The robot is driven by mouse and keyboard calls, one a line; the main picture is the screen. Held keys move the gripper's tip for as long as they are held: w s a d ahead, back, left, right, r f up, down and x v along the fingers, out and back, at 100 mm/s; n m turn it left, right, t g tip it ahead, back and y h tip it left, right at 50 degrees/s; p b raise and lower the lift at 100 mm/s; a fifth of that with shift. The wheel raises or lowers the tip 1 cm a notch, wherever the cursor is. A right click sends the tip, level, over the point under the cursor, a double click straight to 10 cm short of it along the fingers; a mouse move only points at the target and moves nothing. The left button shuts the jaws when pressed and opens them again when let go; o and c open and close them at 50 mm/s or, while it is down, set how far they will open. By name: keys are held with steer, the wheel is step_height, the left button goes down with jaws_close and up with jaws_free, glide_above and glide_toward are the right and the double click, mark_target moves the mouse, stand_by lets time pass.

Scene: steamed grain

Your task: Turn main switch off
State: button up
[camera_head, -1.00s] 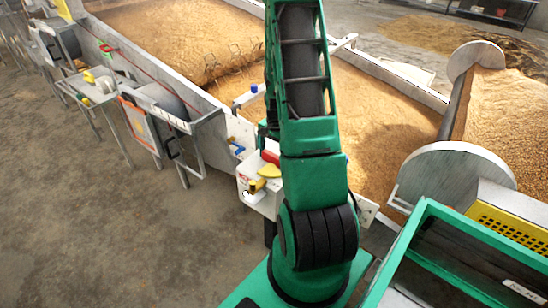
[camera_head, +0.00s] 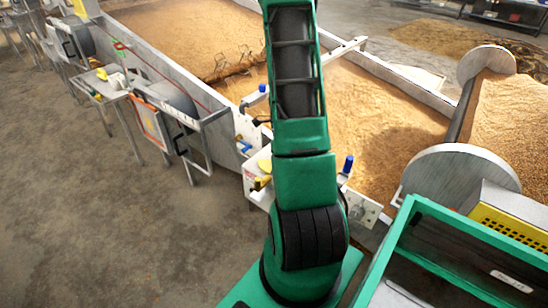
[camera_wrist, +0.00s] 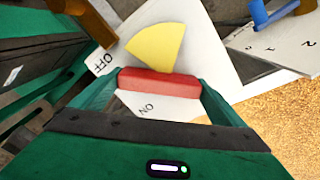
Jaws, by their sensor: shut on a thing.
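The main switch's red handle (camera_wrist: 158,84) shows in the wrist view, lying crosswise between my two green fingertips. My gripper (camera_wrist: 160,82) is shut on it. A yellow wedge (camera_wrist: 155,43) sits directly beyond the handle on a white panel (camera_wrist: 112,50). The panel reads OFF at the left of the wedge and ON on the near side of the handle. In the head view, the yellow wedge (camera_head: 265,164) shows on the white switch box (camera_head: 249,183). My arm hides the red handle and my gripper there.
A blue-topped lever (camera_head: 347,165) shows just right of my arm. The grain trough lies behind. A green frame (camera_head: 400,240) stands close at right; the floor at left is open.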

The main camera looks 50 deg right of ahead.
steer(key=m, duration=0.2)
steer(key=w+m, duration=0.1)
steer(key=m, duration=0.1)
steer(key=shift+w+a+r+m, duration=0.15)
steer(key=shift+a+m, duration=0.05)
steer(key=shift+m, duration=0.1)
steer(key=m, duration=0.4)
steer(key=shift+w, duration=0.3)
steer(key=shift+m, duration=0.3)
steer(key=o, duration=1.2)
steer(key=shift+s, duration=0.15)
step_height(320, 180, up, 11)
steer(key=shift+f, duration=0.15)
